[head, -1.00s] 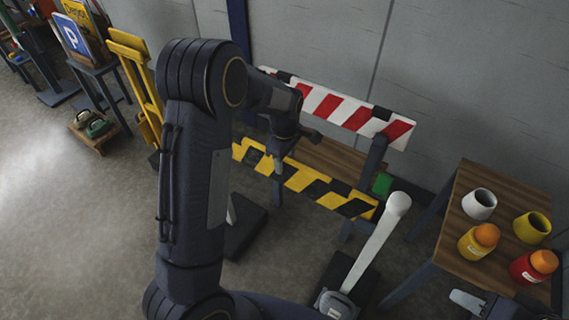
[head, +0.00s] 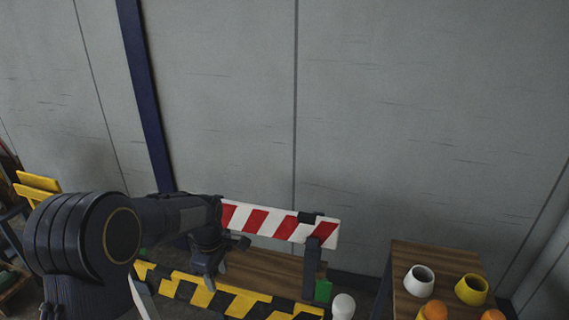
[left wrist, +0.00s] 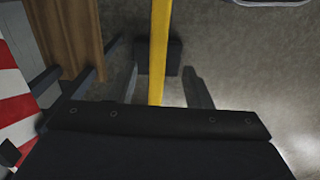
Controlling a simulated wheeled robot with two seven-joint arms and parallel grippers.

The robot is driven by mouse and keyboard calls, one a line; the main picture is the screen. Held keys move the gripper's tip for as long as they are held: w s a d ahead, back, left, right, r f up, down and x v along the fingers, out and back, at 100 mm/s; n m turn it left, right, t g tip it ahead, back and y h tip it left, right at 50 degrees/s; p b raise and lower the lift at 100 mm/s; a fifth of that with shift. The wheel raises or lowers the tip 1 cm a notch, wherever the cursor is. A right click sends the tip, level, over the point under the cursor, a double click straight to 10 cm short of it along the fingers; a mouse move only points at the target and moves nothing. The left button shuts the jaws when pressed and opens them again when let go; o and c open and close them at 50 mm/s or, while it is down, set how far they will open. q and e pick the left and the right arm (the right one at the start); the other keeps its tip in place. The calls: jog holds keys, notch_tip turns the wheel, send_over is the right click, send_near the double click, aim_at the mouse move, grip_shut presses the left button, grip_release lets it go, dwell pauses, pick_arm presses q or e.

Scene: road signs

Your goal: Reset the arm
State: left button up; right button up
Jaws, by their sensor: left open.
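My left arm comes in from the lower left in the head view. Its gripper (head: 214,274) hangs pointing down in front of the red-and-white striped board (head: 262,220), above the yellow-and-black board (head: 232,303). In the left wrist view the two fingers of my left gripper (left wrist: 161,80) stand apart. A yellow strip (left wrist: 158,35) runs through the gap between them in the picture; I cannot tell how far below it lies. Nothing is visibly held. My right gripper is not in view.
A wooden table (head: 440,258) at the right holds a white pot (head: 419,281), a yellow pot (head: 471,290) and orange-topped jars. A white rounded post top (head: 343,304) stands near the barrier. Grey wall fills the back. Yellow frame parts (head: 37,186) stand at the left.

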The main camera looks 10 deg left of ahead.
pick_arm(q)
jog(key=s+r+m+t+h+p, duration=0.2)
jog(key=s+r+m, duration=0.1)
jog(key=s+r, duration=0.5)
jog(key=s+d+r+m+t+p, duration=0.1)
jog(key=s+r+m, duration=0.3)
jog(key=s, duration=0.5)
jog(key=s+d+r+m+t+h+p, duration=0.1)
jog(key=s+d+r+m+t+p, duration=0.1)
jog(key=s+r+m, duration=0.2)
jog(key=s+m, duration=0.3)
jog(key=s, duration=0.2)
jog(key=shift+s+d+m+t+h, duration=0.3)
jog(key=shift+s+d, duration=0.05)
